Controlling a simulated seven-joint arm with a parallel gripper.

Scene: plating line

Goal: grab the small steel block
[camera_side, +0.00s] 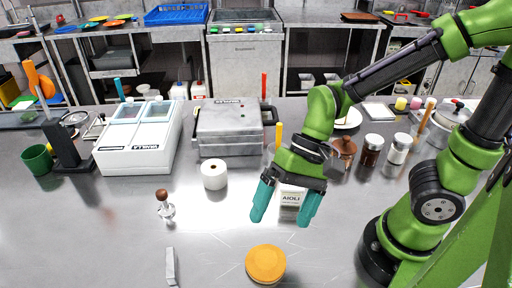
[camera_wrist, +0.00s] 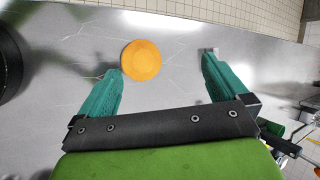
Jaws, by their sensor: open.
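The small steel block (camera_side: 171,266) is a narrow grey bar on the steel counter, near the front edge of the side view. In the wrist view, a small grey piece that looks like the block (camera_wrist: 211,50) shows just beyond the right fingertip, which may hide part of it. My gripper (camera_side: 284,220) has two teal fingers spread wide with nothing between them. It hangs above the counter, right of and behind the block in the side view, and apart from it. Both fingers also show in the wrist view (camera_wrist: 162,66).
An orange disc (camera_side: 266,264) lies on the counter between the block and my arm's base. A white AIOLI box (camera_side: 291,198) stands behind the fingers. A wooden-knobbed tamper (camera_side: 164,206) and a white roll (camera_side: 214,175) stand behind the block. Counter around the block is clear.

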